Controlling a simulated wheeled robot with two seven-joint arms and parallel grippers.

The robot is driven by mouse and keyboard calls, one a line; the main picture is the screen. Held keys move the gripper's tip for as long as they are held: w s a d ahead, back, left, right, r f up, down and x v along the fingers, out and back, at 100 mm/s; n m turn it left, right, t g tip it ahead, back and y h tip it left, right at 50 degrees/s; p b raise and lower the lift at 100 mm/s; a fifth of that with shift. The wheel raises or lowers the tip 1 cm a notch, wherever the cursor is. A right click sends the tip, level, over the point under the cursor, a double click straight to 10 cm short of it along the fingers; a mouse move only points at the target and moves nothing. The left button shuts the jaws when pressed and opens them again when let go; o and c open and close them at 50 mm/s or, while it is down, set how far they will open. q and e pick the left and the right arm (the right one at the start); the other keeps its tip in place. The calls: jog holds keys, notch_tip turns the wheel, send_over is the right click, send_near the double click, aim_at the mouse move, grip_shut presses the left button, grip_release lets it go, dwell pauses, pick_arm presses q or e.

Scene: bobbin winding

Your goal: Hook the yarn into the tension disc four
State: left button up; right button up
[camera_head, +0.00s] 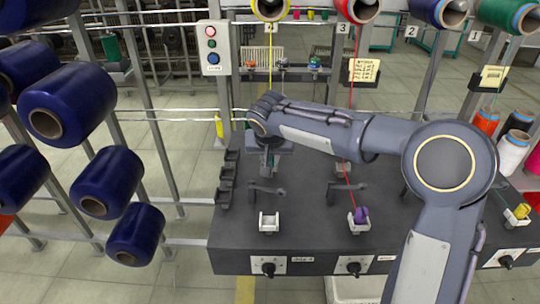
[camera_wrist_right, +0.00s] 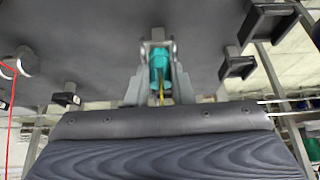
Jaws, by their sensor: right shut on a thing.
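My right arm reaches across the dark machine table from the right in the head view. Its gripper (camera_head: 268,165) points down over the far left part of the table. In the right wrist view the gripper (camera_wrist_right: 160,75) is shut on a teal piece (camera_wrist_right: 160,60), with a strand of yellow yarn (camera_wrist_right: 161,93) at it. In the head view the yellow yarn (camera_head: 270,60) runs down from a yellow cone (camera_head: 269,8) by the number 4 sign and passes behind my arm. A dark bracket (camera_head: 266,189) stands just below the gripper. I cannot tell which part is the tension disc. My left gripper is not in view.
Dark bins (camera_head: 227,172) line the table's left edge. Navy yarn packages (camera_head: 75,105) hang at the left.

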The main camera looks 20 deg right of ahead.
jog(key=shift+s+a+b, duration=0.1)
jog(key=shift+s+b, duration=0.25)
jog(key=shift+s, duration=0.05)
jog(key=shift+s+a+r+b, duration=0.1)
jog(key=shift+s+a+b, duration=0.2)
jog(key=shift+s, duration=0.4)
jog(key=shift+s+a+b, duration=0.1)
jog(key=shift+s+b, duration=0.25)
jog(key=shift+s, duration=0.3)
jog(key=shift+s+a+r+b, duration=0.1)
jog(key=shift+s+a+b, duration=0.2)
jog(key=shift+s, duration=0.4)
jog(key=shift+d, duration=0.1)
jog(key=r+p, duration=0.1)
jog(key=r, duration=0.1)
jog(key=s+r+p, duration=0.1)
jog(key=r+p, duration=0.1)
jog(key=shift+r, duration=0.35)
